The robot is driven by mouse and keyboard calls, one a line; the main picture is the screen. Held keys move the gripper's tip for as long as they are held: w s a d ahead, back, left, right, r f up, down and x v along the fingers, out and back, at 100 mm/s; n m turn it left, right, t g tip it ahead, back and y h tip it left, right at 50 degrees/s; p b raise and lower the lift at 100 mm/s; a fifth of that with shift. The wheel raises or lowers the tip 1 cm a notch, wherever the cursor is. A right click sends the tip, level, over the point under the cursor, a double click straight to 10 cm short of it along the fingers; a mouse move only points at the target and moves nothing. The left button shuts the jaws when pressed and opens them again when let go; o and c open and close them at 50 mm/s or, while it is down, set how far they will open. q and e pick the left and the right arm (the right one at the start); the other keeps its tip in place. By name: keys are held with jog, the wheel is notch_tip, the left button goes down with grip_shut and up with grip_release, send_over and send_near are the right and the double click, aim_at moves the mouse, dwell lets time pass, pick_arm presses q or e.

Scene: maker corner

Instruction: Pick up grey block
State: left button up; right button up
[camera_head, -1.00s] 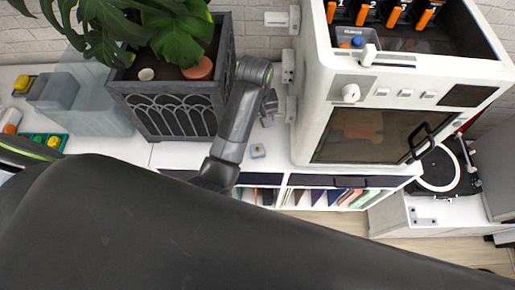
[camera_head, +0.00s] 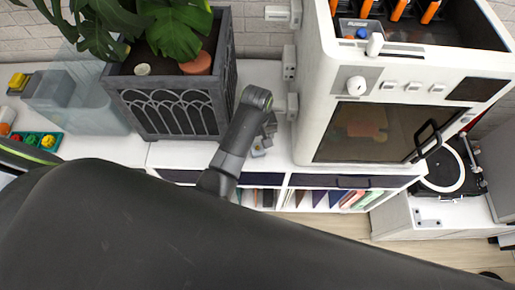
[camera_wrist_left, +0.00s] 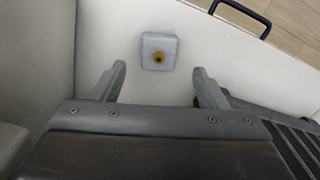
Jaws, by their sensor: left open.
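The grey block (camera_wrist_left: 159,51) is small and square with rounded corners and a yellow-orange spot in its middle. In the left wrist view it sits on a white surface, just beyond and between the fingertips. In the head view the grey block (camera_head: 258,152) is on the white cabinet top near its front edge, partly hidden by my left gripper (camera_head: 268,128). In the left wrist view my left gripper (camera_wrist_left: 159,74) is open, a finger on each side, with nothing between them. My right gripper is not in view.
A dark grey planter (camera_head: 175,110) with a leafy plant stands left of the gripper. A white machine (camera_head: 330,80) with a dark window stands close on the right. A translucent bin (camera_head: 95,110) is further left. The cabinet's front edge is near the block.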

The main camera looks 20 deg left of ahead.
aim_at(258, 146)
pick_arm(q)
jog(key=shift+f+p, duration=0.3)
jog(key=shift+f, duration=0.3)
notch_tip(258, 146, down, 3)
jog(key=shift+s+d+f, duration=0.1)
jog(key=shift+d, duration=0.05)
jog(key=shift+f, duration=0.45)
jog(key=shift+c, duration=0.2)
jog(key=c, duration=1)
jog(key=shift+c, duration=0.2)
jog(key=shift+r+p, duration=0.15)
jog(key=shift+p, duration=0.2)
